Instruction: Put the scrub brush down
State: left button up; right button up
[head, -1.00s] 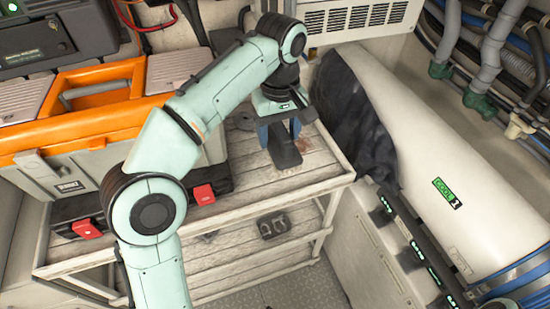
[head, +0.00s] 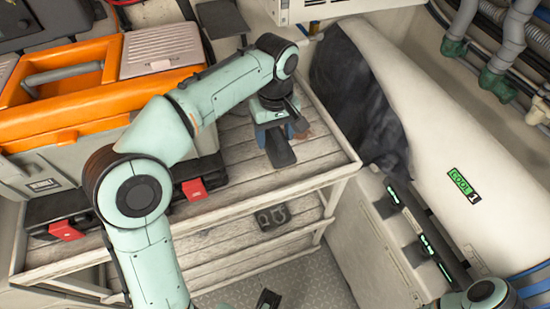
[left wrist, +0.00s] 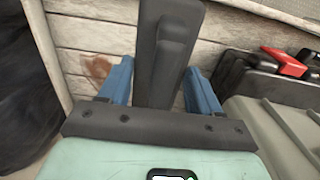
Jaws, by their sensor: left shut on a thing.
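The scrub brush (head: 281,152) is a dark grey, long block. My left gripper (head: 272,136) is shut on it, over the right part of a slatted whitewashed bench top (head: 235,182). In the left wrist view, the brush (left wrist: 166,55) sticks out from between the blue fingers of the left gripper (left wrist: 162,88), with slats behind it. Its bristles are hidden, and I cannot tell whether it touches the slats.
An orange and grey toolbox (head: 75,130) and a black case with red latches (head: 120,212) fill the bench's left side. A dark cloth (head: 360,100) and a white cylinder (head: 430,130) stand to the right. A small dark object (head: 272,216) lies on the lower shelf. Slats around the brush are bare.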

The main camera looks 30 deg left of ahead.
pick_arm(q)
notch_tip(320, 180, down, 8)
jog(key=shift+f+b, duration=0.1)
jog(key=shift+b, duration=0.55)
jog(key=shift+f, duration=0.15)
jog(key=o, duration=0.9)
jog(key=shift+o, duration=0.2)
notch_tip(320, 180, up, 12)
jog(key=p, duration=0.3)
jog(key=shift+r, duration=0.25)
